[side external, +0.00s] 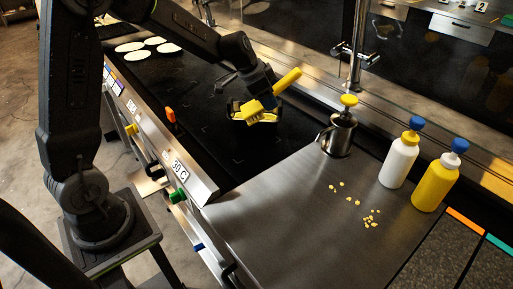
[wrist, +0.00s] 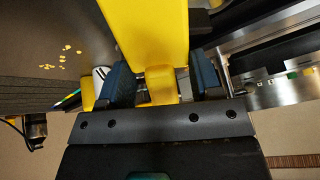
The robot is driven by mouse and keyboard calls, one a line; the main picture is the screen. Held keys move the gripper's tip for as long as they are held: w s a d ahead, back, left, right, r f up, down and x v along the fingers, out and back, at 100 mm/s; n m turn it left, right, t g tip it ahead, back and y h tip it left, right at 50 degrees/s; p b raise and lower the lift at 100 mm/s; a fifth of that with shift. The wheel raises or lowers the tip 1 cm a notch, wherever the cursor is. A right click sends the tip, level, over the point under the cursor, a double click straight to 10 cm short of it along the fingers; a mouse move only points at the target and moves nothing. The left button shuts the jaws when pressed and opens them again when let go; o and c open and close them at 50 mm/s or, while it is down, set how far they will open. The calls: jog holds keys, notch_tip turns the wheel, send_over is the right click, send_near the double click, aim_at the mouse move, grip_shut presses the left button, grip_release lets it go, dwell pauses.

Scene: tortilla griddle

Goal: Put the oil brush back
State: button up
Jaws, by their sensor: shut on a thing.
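My gripper (side external: 258,100) is above the dark griddle and shut on a yellow tool (side external: 289,80). The tool's bar points up and right, with a yellow block (side external: 260,112) at its lower left; the arm hides part of it. In the wrist view the same yellow tool (wrist: 152,35) sits between my dark blue fingers (wrist: 162,88). A metal pot (side external: 337,140) stands on the steel counter, with a yellow-topped stem (side external: 349,101) upright in it. I cannot tell whether the held tool or this stem is the oil brush.
White tortillas (side external: 140,48) lie at the griddle's far left. A white bottle (side external: 399,162) and a yellow bottle (side external: 436,185), both blue-capped, stand right of the pot. Yellow crumbs (side external: 371,217) lie on the steel counter (side external: 285,215). A faucet (side external: 357,50) rises behind.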

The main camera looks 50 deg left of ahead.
jog(key=s+d+f+n+g, duration=0.2)
jog(key=s+d+n, duration=0.8)
jog(key=s+d, duration=0.1)
jog(key=s+d+f+n+g+y, duration=0.1)
jog(key=s+d+f+n+g, duration=0.1)
jog(key=s+d+n, duration=0.8)
jog(key=s+d+g, duration=0.1)
jog(key=d, duration=0.2)
jog(key=shift+s+d+g, duration=0.2)
jog(key=shift+d+g, duration=0.1)
jog(key=shift+d, duration=0.1)
jog(key=shift+f, duration=0.15)
jog(key=shift+f, duration=3.55)
